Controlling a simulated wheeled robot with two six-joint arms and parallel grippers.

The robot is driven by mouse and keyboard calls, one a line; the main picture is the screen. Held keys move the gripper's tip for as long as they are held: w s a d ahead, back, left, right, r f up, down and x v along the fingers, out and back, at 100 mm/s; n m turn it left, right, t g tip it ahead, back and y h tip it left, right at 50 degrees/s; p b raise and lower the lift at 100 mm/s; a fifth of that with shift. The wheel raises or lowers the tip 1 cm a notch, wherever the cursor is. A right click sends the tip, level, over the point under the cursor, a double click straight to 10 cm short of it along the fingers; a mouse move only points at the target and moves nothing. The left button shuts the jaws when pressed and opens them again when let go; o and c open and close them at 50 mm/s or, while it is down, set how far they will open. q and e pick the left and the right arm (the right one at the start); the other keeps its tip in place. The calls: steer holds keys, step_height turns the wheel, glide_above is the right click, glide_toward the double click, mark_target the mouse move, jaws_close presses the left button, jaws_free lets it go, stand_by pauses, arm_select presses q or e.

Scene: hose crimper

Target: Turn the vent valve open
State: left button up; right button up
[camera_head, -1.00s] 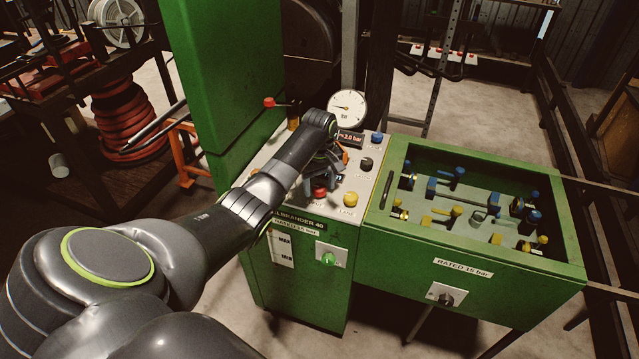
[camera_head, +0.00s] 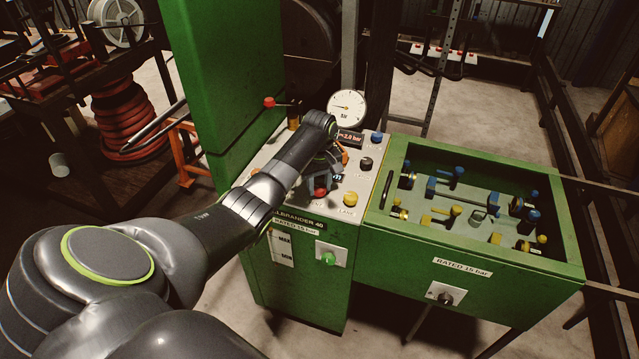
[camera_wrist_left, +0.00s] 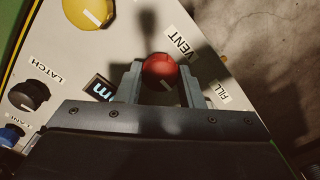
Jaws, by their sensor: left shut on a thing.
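The vent valve is a round red knob (camera_head: 320,193) on the sloping pale control panel (camera_head: 287,165) of the green machine. In the left wrist view the red knob (camera_wrist_left: 160,68) sits between two grey fingers, beside a label reading VENT (camera_wrist_left: 179,40). My left gripper (camera_wrist_left: 162,82) is shut on this knob. In the head view my left gripper (camera_head: 321,184) points down at the panel, and its hand and arm hide part of the panel. My right gripper is not in view.
A yellow knob (camera_head: 350,199), black knob (camera_head: 365,163) and blue knob (camera_head: 377,138) stand close by on the panel. A pressure gauge (camera_head: 347,107) and a red-tipped lever (camera_head: 269,102) are behind. A green tray (camera_head: 483,257) with several fittings lies right.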

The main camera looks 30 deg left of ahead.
arm_select(q)
steer(key=m+p, duration=0.2)
steer(key=m, duration=0.1)
steer(key=shift+r+m+p, duration=0.25)
steer(key=shift+m+p, duration=0.05)
steer(key=shift+p, duration=0.1)
steer(key=m+p, duration=0.1)
steer(key=m, duration=0.1)
steer(key=shift+m, duration=0.4)
steer(key=m+p, duration=0.1)
steer(key=m, duration=0.1)
steer(key=shift+f+m, duration=0.1)
steer(key=shift+m, duration=0.3)
steer(key=m+p, duration=0.1)
steer(key=m, duration=0.2)
steer(key=shift+w+m, duration=0.1)
steer(key=shift+m, duration=2.5)
steer(key=shift+p, duration=0.3)
steer(key=o, duration=1)
steer(key=shift+f, duration=0.1)
